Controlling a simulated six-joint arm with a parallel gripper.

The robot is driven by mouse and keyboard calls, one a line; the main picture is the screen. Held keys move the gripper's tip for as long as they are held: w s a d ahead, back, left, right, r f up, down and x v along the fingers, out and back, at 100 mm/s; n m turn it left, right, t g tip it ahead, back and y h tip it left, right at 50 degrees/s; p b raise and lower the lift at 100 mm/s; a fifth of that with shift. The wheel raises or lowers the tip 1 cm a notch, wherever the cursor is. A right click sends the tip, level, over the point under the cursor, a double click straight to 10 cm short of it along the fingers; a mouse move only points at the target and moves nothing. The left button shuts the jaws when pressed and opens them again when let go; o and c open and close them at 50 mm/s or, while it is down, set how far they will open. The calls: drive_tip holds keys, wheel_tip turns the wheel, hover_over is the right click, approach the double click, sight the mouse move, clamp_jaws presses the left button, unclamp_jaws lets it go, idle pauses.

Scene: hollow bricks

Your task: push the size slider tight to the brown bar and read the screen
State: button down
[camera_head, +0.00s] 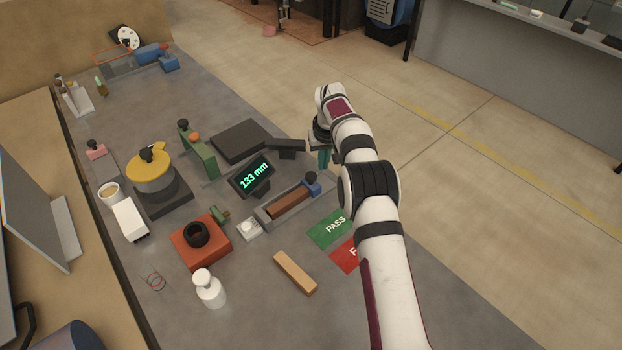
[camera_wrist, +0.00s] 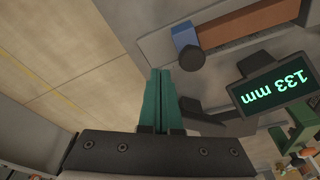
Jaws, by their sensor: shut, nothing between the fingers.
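The brown bar (camera_head: 290,201) lies in a grey gauge tray (camera_head: 264,218); it also shows in the wrist view (camera_wrist: 255,24). The blue size slider (camera_head: 313,189), with a dark round knob, is at the bar's right end; it shows in the wrist view too (camera_wrist: 184,38). The screen (camera_head: 251,177) reads 133 mm in green, upside down in the wrist view (camera_wrist: 272,87). My gripper (camera_head: 323,160) is shut and empty, above the table beyond the slider, apart from it. Its teal fingers (camera_wrist: 160,100) are together.
A green PASS mat (camera_head: 329,230) and a partly hidden red mat (camera_head: 345,254) lie right of the gauge. A tan block (camera_head: 295,272) lies in front. A red block with a black ring (camera_head: 201,243) and a white bottle (camera_head: 209,288) stand to the left.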

drive_tip(key=shift+f, duration=0.1)
drive_tip(key=shift+f, duration=1.6)
drive_tip(key=shift+s+a, duration=0.6)
drive_tip(key=shift+a, duration=0.05)
idle(0.3)
drive_tip(key=shift+w, duration=0.1)
drive_tip(key=shift+w+d, duration=0.65)
drive_tip(key=shift+d, duration=0.1)
wheel_tip(320, 180, up, 6)
idle(0.5)
